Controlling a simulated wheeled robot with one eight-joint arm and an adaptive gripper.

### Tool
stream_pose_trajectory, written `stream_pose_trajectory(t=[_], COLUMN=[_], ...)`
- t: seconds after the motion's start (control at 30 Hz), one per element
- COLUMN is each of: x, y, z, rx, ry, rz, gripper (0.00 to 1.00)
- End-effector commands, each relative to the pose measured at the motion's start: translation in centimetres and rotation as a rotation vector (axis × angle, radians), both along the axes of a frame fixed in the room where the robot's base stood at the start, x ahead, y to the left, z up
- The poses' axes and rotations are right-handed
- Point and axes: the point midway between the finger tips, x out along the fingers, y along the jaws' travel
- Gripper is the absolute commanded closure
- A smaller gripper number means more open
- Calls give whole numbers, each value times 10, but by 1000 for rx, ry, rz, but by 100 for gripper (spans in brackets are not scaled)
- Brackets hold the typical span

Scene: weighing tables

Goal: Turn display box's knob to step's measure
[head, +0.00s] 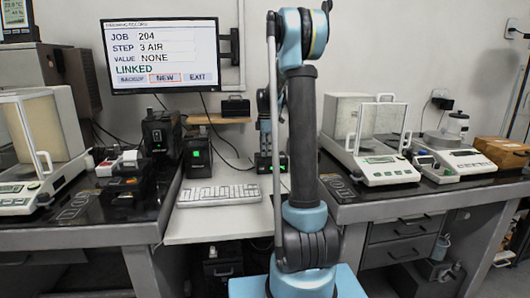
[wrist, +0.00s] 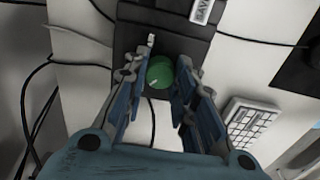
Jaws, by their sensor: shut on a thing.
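In the wrist view my gripper (wrist: 160,84) has its two blue-grey fingers closed on either side of a round green knob (wrist: 160,70). The knob has a pale mark toward its lower left. It sits on a dark box (wrist: 178,20) with a white label, only partly readable. In the head view my arm's column partly hides this gripper and a dark box with a green light (head: 262,168) below it. The monitor (head: 160,55) reads JOB 204, STEP 3 AIR, VALUE NONE, LINKED. The box's reading is too small to tell.
A white keyboard (head: 218,195) lies on the middle desk, near another dark box with a green screen (head: 199,158). Balances stand on the left table (head: 80,236) and right table (head: 440,198). Cables run over the pale surface near the knob in the wrist view.

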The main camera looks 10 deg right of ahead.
Motion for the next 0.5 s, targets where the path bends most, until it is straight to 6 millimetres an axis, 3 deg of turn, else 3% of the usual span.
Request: stream_pose_trajectory(t=[0.5], x=[3], y=[2], z=[1], rx=[3], ry=[-5], rz=[-470], gripper=[99])
